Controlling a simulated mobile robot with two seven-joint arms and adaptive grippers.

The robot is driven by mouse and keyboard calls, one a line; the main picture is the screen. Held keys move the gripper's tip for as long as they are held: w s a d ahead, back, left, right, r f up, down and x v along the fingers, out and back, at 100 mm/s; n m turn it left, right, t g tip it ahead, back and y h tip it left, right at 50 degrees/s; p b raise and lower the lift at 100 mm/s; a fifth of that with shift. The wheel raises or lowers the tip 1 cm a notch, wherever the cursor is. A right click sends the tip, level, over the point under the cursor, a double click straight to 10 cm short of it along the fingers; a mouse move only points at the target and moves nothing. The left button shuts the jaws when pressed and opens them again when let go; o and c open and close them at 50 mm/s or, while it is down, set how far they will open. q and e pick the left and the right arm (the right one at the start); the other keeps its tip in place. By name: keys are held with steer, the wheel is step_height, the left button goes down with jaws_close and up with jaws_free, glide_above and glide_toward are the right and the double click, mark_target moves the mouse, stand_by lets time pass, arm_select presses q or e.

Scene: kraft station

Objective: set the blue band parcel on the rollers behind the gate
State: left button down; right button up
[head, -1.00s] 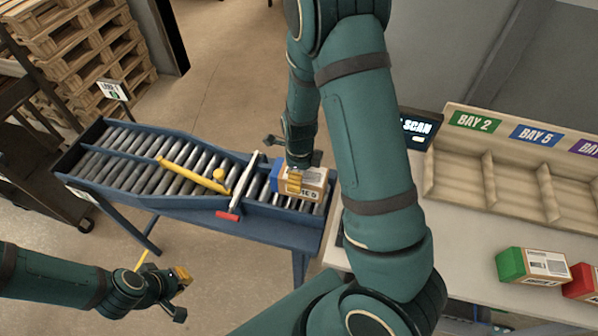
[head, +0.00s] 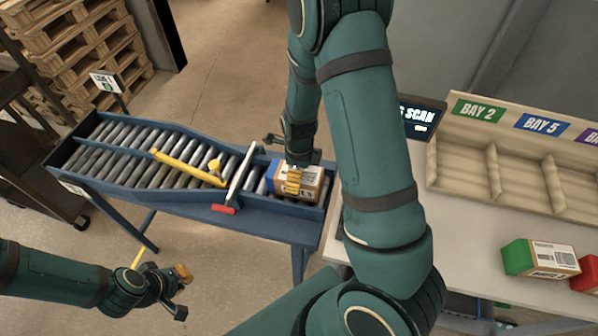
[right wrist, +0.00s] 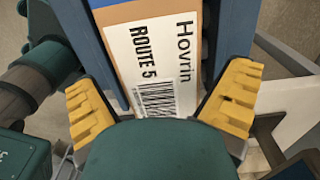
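The blue band parcel (head: 312,180), a brown box with a blue end and a white "Route 5" label, sits on the rollers between the blue side rails, just right of the gate (head: 238,183). The gate is a pale bar with a red end, lying across the conveyor. In the right wrist view the parcel's labelled face (right wrist: 150,60) lies between the yellow fingers of my right gripper (right wrist: 163,108). These fingers are spread wide, with gaps to the parcel. My left gripper (head: 182,292) is empty, its fingers apart, in front of the conveyor.
A yellow diverter bar (head: 188,168) with a knob slants across the rollers (head: 110,145) left of the gate. The table at right holds a green parcel (head: 540,258), a red parcel (head: 588,274) and bay bins (head: 465,175). A scan screen (head: 418,115) stands behind my right arm.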

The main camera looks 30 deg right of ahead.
steer(key=shift+r, duration=0.1)
step_height(320, 180, up, 12)
stand_by(0.5)
